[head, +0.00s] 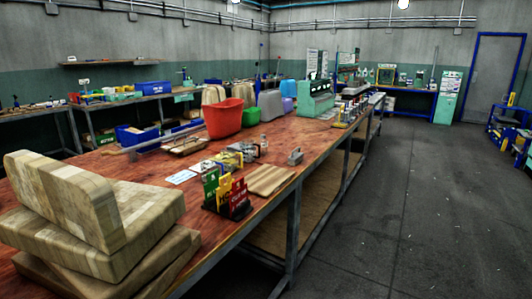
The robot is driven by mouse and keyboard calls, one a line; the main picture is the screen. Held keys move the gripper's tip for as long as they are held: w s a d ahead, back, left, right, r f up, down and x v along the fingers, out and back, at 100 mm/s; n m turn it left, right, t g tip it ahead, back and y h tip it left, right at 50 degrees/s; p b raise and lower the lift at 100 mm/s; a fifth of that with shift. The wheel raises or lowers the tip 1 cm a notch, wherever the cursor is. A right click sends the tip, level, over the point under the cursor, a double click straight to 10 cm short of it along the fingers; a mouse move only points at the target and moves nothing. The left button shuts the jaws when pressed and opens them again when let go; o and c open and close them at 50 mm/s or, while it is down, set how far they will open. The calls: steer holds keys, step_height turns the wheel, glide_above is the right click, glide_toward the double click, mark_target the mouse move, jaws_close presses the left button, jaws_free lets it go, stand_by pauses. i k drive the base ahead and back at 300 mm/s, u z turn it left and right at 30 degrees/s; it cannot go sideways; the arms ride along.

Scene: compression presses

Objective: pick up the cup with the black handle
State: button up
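I cannot make out a cup with a black handle in the head view. Small items stand close together on the long reddish wooden workbench (219,229), and several are too small or blurred to tell apart. A small grey item (295,157) sits near the bench's right edge, and a small clear container (264,143) stands behind it. Neither shows a clear black handle. My gripper is not in view.
Pale wooden blocks (100,215) are piled at the bench's near left. A red tub (224,118) and a green machine (315,98) stand farther along. A coloured rack (227,193) is near the front edge. Open dark floor (430,210) lies to the right.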

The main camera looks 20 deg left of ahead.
mark_target(247, 147)
steer(key=z, duration=0.25)
steer(key=i, duration=2.65)
steer(key=u, duration=1.6)
steer(key=i, duration=0.85)
steer(key=u, duration=0.75)
